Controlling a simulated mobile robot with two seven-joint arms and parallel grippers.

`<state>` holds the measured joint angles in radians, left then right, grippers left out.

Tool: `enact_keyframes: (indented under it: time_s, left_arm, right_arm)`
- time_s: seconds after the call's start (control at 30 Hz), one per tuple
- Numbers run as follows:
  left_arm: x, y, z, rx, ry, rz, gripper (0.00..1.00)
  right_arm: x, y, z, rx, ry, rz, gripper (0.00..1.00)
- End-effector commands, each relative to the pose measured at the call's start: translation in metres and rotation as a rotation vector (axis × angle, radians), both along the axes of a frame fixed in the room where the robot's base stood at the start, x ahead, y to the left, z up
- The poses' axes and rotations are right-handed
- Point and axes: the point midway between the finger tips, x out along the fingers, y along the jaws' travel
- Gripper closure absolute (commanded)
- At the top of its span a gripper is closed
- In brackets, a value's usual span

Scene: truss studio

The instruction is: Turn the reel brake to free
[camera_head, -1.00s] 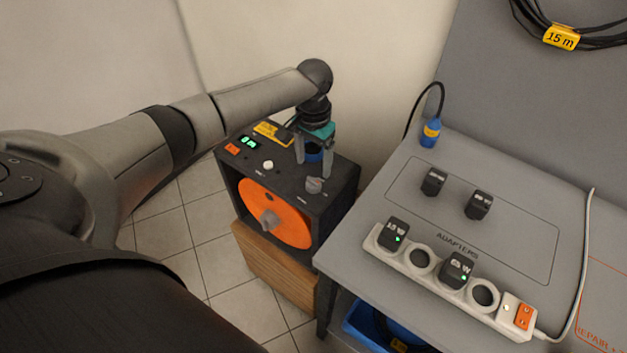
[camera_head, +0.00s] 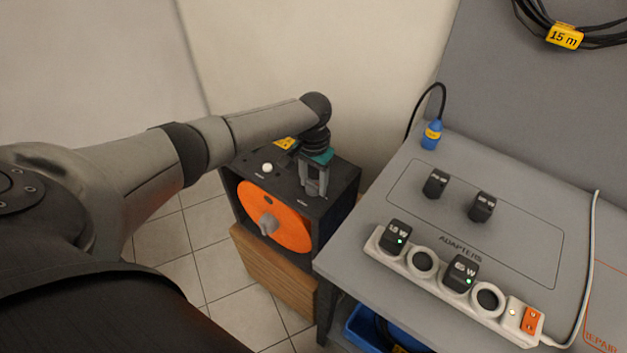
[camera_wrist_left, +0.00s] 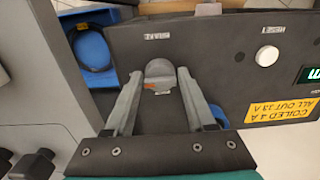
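The reel box (camera_head: 338,205) is black, with an orange disc (camera_head: 290,222) on its front. The brake knob (camera_wrist_left: 159,75) is a small grey knob on its top panel, with a small orange-red mark, seen in the left wrist view. My left gripper (camera_head: 316,190) points down over the panel's right part. The fingers and wrist hide the knob in the head view. My right gripper is not in view.
A white button (camera_head: 267,168) sits on the panel. The grey table (camera_head: 395,200) stands close on the right, with adapters and a power strip (camera_head: 419,280). A blue connector (camera_head: 431,137) is at its back edge. The wall is close behind the box.

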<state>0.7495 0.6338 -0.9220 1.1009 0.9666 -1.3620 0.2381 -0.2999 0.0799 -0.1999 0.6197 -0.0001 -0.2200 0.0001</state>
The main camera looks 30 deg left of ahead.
Motion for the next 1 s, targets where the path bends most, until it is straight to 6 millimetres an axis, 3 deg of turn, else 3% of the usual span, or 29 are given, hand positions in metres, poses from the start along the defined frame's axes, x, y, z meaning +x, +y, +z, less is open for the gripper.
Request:
enact_keyframes:
  time_s: [0.07, 0.47, 0.77, 1.0]
  left_arm:
    - [0.0, 0.0, 0.0, 0.0, 0.0, 0.0, 0.55]
    - [0.0, 0.0, 0.0, 0.0, 0.0, 0.0, 1.0]
    - [0.0, 0.0, 0.001, -0.001, 0.0, 0.019, 1.0]
    - [0.0, -0.001, 0.003, -0.002, 0.002, 0.127, 1.0]
  right_arm:
    - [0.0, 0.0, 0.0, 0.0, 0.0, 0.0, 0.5]
    - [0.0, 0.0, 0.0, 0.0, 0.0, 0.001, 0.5]
    - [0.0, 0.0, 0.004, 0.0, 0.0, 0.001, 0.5]
    - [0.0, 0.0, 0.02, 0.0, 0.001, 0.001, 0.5]
